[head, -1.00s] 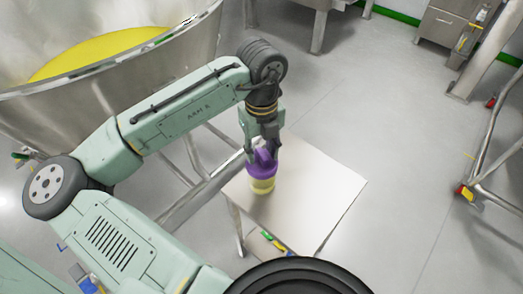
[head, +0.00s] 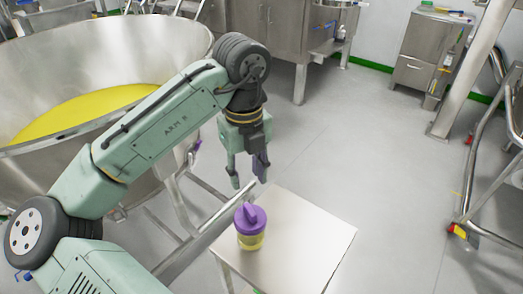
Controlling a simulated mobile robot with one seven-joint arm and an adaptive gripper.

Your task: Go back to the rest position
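My gripper (head: 249,180) points down in the head view, with its two fingers spread apart and nothing between them. It is raised above and behind a small container (head: 250,228) with a purple lid and a yellow lower part. The container stands upright on a small steel table (head: 310,242), near its left side. The gripper is clear of the container.
A large steel bowl (head: 150,55) with yellow contents stands at the left, close to my arm. Steel cabinets (head: 280,35) line the back. A tubular steel frame (head: 480,150) stands at the right. The grey floor (head: 385,150) between is open.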

